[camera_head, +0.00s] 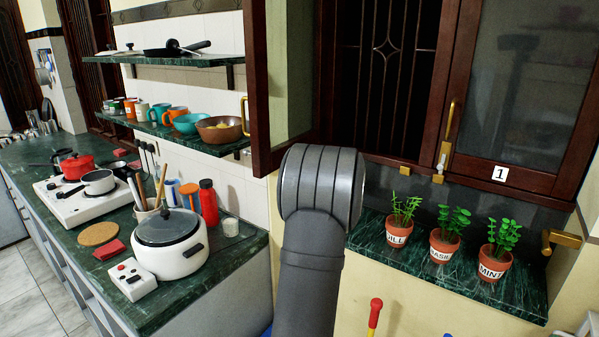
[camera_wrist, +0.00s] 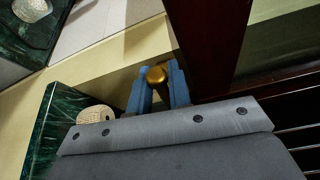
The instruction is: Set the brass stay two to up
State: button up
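In the wrist view, a rounded brass end (camera_wrist: 157,75) sits between the two blue fingers of my gripper (camera_wrist: 158,90), beside the dark wooden frame. It looks like part of a brass stay, but no number 2 is visible. The fingers are apart with the brass about filling the gap; I cannot tell whether they press on it. In the head view my gripper is hidden behind my grey arm. There, small brass fittings (camera_head: 438,179) sit along the bottom of the window frame, and a brass handle (camera_head: 447,126) is on the right sash, labelled 1.
An open wooden sash (camera_head: 262,95) stands left of my arm. Potted herbs (camera_head: 444,246) stand on the green marble sill (camera_head: 480,290) at right. A cooker (camera_head: 168,245), bottles and pans crowd the left counter. A brass lever (camera_head: 562,239) is at far right.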

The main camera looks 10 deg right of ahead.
jog(key=o, duration=0.4)
